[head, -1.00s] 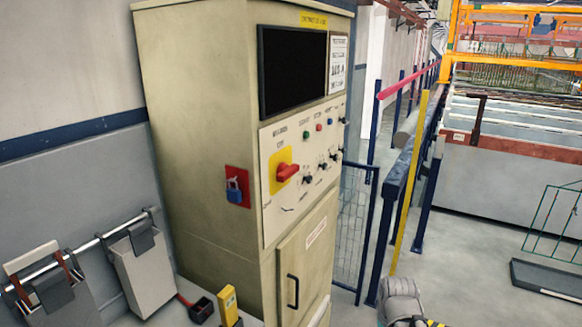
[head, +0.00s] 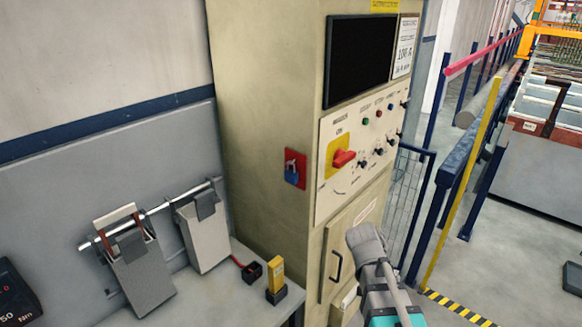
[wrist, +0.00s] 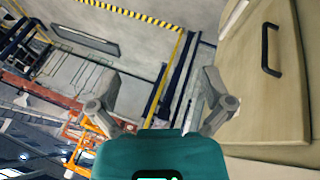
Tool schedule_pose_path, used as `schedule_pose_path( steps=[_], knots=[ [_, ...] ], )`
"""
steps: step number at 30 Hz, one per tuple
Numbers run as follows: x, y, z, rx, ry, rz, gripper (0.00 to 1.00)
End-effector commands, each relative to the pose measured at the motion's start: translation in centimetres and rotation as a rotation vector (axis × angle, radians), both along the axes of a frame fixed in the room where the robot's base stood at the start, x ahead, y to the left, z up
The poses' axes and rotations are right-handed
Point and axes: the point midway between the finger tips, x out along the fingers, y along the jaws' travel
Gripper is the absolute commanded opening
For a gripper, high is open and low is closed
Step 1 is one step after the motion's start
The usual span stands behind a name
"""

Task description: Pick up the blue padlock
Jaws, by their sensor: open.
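The blue padlock (head: 291,176) hangs on a red plate (head: 296,158) on the left side face of the beige control cabinet (head: 255,90), in the head view. The padlock is not visible in the wrist view. In the wrist view my gripper (wrist: 160,92) is open and empty, its two fingers spread apart. In the head view my arm shows at the lower right, in front of the cabinet's lower door and well apart from the padlock. The fingertips cannot be made out there.
A grey bench (head: 222,300) at the lower left holds a yellow device (head: 275,272) and a small black-and-red item (head: 251,272). Two grey holders (head: 203,235) hang on a rail at the wall. A blue railing and yellow post (head: 462,190) stand right of the cabinet.

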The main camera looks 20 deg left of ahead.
Motion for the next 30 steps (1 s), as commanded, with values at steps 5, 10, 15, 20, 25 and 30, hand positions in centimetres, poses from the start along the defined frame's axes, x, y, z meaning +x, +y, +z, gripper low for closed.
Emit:
schedule_pose_path(
  steps=[5,10,15,20,25,30],
  knots=[
    [1.4,4.3,3.7,-0.061,-0.114,-0.014,1.00],
    [2.2,8.6,6.9,-0.102,-0.235,-0.025,1.00],
    [2.5,13.2,10.1,-0.125,-0.368,-0.030,1.00],
    [2.5,17.8,13.4,-0.129,-0.500,-0.027,1.00],
    [1.8,23.0,16.9,-0.111,-0.642,-0.018,1.00],
    [0.6,28.3,20.6,-0.074,-0.786,-0.002,1.00]
  ],
)
